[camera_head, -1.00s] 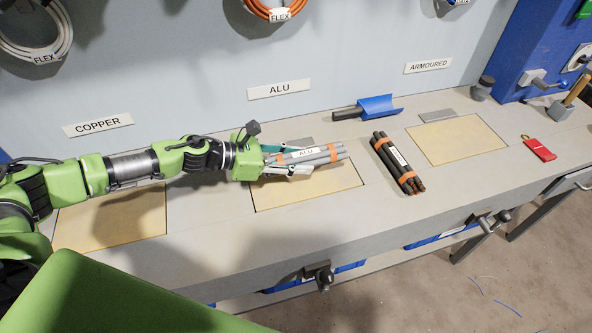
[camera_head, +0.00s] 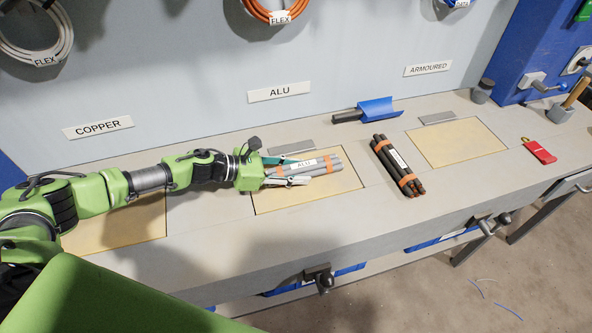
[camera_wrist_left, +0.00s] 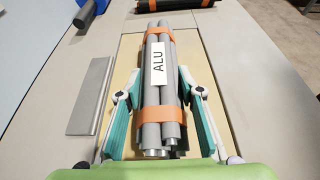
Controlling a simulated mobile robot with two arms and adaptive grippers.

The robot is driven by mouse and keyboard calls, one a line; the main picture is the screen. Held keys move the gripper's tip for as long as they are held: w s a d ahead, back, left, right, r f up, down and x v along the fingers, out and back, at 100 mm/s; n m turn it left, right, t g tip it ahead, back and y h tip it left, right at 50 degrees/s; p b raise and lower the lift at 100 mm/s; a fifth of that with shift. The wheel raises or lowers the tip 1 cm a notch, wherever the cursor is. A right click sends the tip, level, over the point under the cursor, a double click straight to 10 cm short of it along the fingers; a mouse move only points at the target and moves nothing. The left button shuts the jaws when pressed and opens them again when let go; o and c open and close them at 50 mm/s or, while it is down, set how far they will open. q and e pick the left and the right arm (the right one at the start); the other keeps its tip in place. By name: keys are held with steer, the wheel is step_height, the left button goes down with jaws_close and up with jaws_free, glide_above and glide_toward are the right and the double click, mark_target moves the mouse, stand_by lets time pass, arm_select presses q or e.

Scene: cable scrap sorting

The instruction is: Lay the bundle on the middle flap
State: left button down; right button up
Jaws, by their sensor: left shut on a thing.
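The bundle (camera_head: 328,161) is several grey cable pieces with two orange bands and a white ALU label. My left gripper (camera_head: 298,171) is shut on it, with one finger along each side. The bundle lies level over the middle flap (camera_head: 310,194), a tan panel in the bench below the ALU sign (camera_head: 279,92). In the left wrist view the bundle (camera_wrist_left: 168,95) points away from the palm, over the tan flap (camera_wrist_left: 127,62). I cannot tell whether it touches the flap. My right gripper is not in view.
A dark bundle with orange bands (camera_head: 383,153) lies right of the middle flap. A blue scoop (camera_head: 378,108) lies behind. The right flap (camera_head: 455,143) is bare. A grey plate (camera_head: 290,147) lies behind the middle flap. A red tag (camera_head: 540,151) is far right.

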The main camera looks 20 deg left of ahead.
arm_select(q)
steer(key=c, duration=1.4)
jaws_free()
steer(key=shift+r+p, duration=0.2)
steer(key=shift+p, duration=0.2)
steer(key=b+v, duration=0.3)
steer(key=v, duration=0.8)
steer(key=shift+s+f, duration=0.1)
steer(key=shift+f, duration=0.1)
steer(key=shift+s+a+r, duration=0.2)
steer(key=shift+a+r, duration=0.05)
steer(key=shift+a, duration=0.05)
steer(key=shift+r, duration=0.1)
